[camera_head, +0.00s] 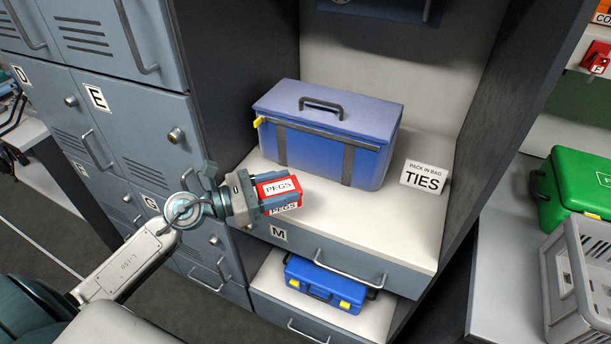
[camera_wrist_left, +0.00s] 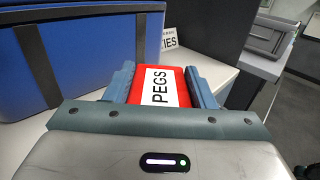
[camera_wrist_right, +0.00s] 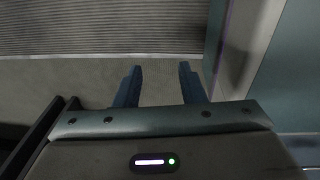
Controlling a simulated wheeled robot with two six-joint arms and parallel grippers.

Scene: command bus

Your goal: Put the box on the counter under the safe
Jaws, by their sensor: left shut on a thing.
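A red box with a white PEGS label (camera_head: 279,187) is held between the fingers of my left gripper (camera_head: 277,194). It shows at the front left of the pale counter (camera_head: 400,238), near the edge above the drawer marked M. The left wrist view also shows the box (camera_wrist_left: 160,87) with a finger on each side. I cannot tell whether the box touches the counter. My right gripper (camera_wrist_right: 158,85) shows only in its own wrist view, open and empty. I cannot make out the safe for certain; only a blue edge (camera_head: 385,8) shows at the top.
A large blue bag (camera_head: 320,140) stands at the counter's back left. A TIES sign (camera_head: 425,177) stands to its right. The counter's front right is clear. Below is a blue case (camera_head: 326,284); grey lockers (camera_head: 130,120) are left, a green case (camera_head: 580,185) and grey crate (camera_head: 570,280) right.

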